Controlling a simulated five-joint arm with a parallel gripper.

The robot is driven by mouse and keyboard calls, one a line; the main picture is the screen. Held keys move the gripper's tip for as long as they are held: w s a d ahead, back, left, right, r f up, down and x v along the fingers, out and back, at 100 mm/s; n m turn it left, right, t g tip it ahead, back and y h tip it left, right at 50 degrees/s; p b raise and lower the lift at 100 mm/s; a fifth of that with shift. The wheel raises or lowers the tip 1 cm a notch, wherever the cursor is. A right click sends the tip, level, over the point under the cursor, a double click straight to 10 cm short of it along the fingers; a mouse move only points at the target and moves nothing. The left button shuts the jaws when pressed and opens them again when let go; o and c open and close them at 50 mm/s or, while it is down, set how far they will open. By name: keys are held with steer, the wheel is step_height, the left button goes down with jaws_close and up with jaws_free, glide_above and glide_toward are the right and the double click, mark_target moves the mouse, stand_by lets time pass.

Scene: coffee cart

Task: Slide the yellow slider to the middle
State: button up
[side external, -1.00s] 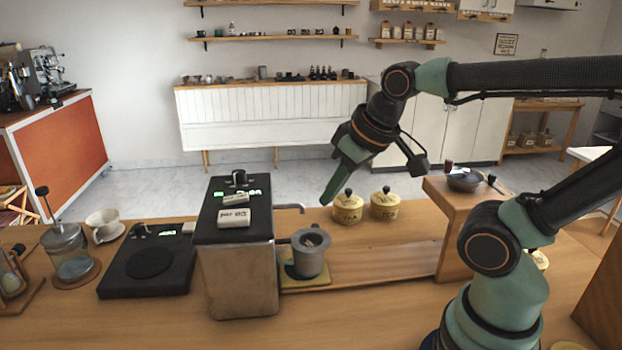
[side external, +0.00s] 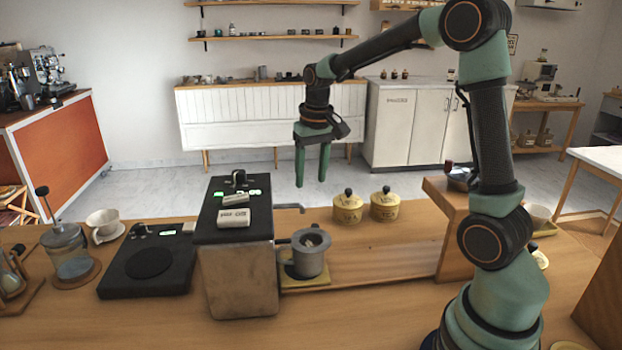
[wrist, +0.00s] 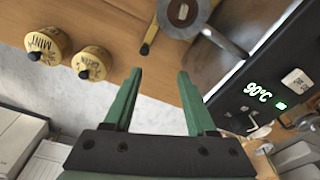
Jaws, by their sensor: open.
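The yellow slider (side external: 320,283) is a flat yellow plate at the left end of a wooden track (side external: 385,263), beside the coffee machine. A grey cup (side external: 309,258) stands on it and hides much of it. In the wrist view a narrow yellow piece with a dark end (wrist: 149,38) shows at the top; I cannot tell if it belongs to the slider. My gripper (side external: 311,183) is open and empty, fingers pointing down, well above the counter. It also shows open in the wrist view (wrist: 160,74).
The coffee machine (side external: 235,270) stands left of the track, with its spout (side external: 290,207) reaching toward the cup. Two yellow tins (side external: 348,208) (side external: 385,205) stand behind the track. A raised wooden stand (side external: 455,235) is at its right end. The track between is clear.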

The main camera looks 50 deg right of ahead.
steer(key=m+g, duration=0.1)
glide_above(315, 225)
step_height(315, 225, down, 6)
step_height(315, 225, down, 12)
steer(key=shift+r, duration=0.2)
jaws_close()
stand_by(1.5)
